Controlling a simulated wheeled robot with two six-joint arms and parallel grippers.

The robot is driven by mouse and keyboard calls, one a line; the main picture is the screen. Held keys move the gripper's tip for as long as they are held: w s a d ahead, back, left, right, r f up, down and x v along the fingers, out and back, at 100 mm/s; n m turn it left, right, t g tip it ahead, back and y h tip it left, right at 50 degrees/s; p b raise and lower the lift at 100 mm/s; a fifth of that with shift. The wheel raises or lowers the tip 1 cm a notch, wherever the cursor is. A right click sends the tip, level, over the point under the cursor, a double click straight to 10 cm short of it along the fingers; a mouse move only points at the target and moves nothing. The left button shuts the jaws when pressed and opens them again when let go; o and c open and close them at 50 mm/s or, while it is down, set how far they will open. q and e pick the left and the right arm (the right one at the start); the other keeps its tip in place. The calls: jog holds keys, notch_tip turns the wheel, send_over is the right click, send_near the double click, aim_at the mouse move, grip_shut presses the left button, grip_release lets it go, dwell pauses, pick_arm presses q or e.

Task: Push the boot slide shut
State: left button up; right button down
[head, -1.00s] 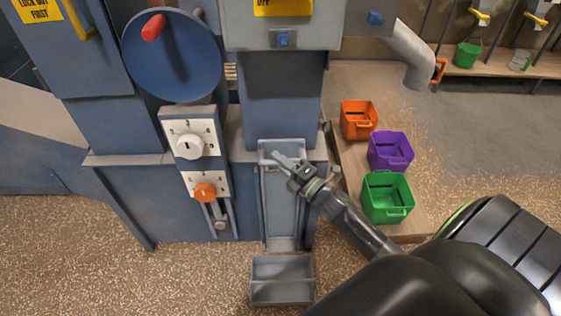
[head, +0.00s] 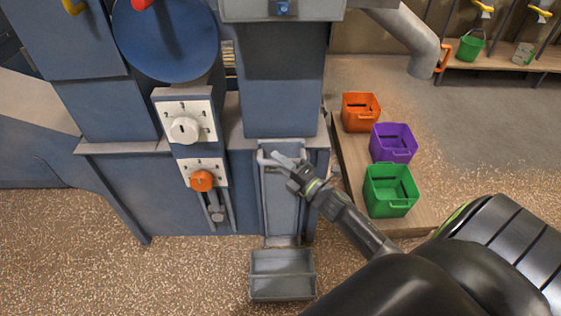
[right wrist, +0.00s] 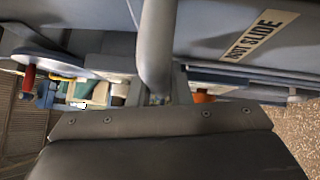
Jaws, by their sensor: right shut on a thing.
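The boot slide (head: 282,203) is an upright grey plate low on the front of the blue elevator leg, with a grey handle frame at its top. The right wrist view shows a BOOT SLIDE label (right wrist: 260,37) and a thick grey handle bar (right wrist: 157,45) in front of the gripper. My right gripper (head: 285,162) reaches in from the lower right and is shut on the handle at the top of the slide. Its fingertips are partly hidden there. The slide's bottom edge is just above the grey tray. My left gripper is out of view.
A grey tray (head: 282,287) stands on the floor below the slide. To the left are a white dial (head: 184,130), an orange knob (head: 202,180) and a blue wheel (head: 170,45). Orange (head: 361,112), purple (head: 394,143) and green (head: 390,190) bins stand on a board at right.

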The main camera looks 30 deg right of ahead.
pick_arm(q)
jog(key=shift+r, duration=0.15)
pick_arm(e)
jog(key=shift+s+f, duration=0.15)
jog(key=shift+f, duration=0.2)
jog(key=c, duration=1.3)
grip_release()
jog(key=shift+v, duration=8.6)
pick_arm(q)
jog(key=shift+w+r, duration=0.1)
pick_arm(e)
jog(key=shift+r, duration=0.15)
